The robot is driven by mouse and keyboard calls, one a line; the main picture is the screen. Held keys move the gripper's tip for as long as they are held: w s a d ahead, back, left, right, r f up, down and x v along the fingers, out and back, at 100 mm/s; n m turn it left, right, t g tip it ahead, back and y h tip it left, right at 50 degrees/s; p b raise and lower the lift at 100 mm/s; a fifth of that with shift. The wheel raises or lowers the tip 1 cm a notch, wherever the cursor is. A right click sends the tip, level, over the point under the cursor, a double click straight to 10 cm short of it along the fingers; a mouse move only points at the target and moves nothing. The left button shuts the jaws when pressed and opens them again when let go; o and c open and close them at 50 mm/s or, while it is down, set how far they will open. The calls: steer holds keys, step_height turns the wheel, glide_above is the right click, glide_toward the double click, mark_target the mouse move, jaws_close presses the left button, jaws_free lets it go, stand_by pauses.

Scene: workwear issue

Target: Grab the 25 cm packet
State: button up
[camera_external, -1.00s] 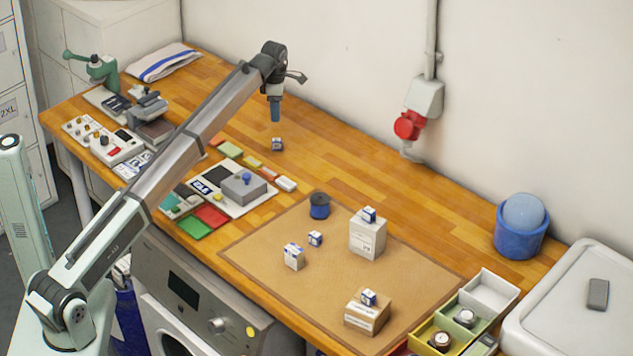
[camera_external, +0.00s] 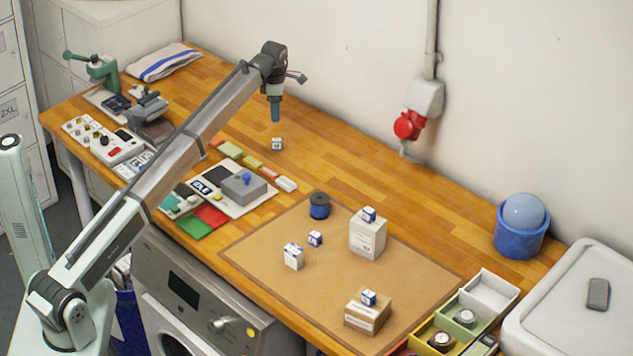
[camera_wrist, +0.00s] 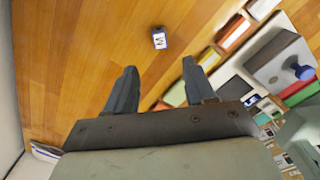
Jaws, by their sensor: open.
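A small white and blue packet (camera_external: 277,144) sits alone on the bare wood at the back of the bench; it also shows in the wrist view (camera_wrist: 159,40), ahead of the fingertips. Its print is too small to read. Similar packets are on the brown mat: a small one (camera_external: 315,239), a larger one (camera_external: 293,257), one on a tall white box (camera_external: 369,214) and one on a low carton (camera_external: 368,298). I cannot tell which is marked 25 cm. My gripper (camera_external: 276,117) points down above the lone packet, apart from it. In the wrist view the fingers (camera_wrist: 159,70) are open and empty.
A blue spool (camera_external: 319,206) stands on the brown mat (camera_external: 270,280). A grey block with a blue knob (camera_external: 243,188) and coloured pads are left of it. A compartment tray (camera_external: 491,293) and blue tub (camera_external: 520,238) are at right. Wood around the lone packet is clear.

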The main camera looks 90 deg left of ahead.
stand_by(0.4)
steer(key=shift+o, duration=0.7)
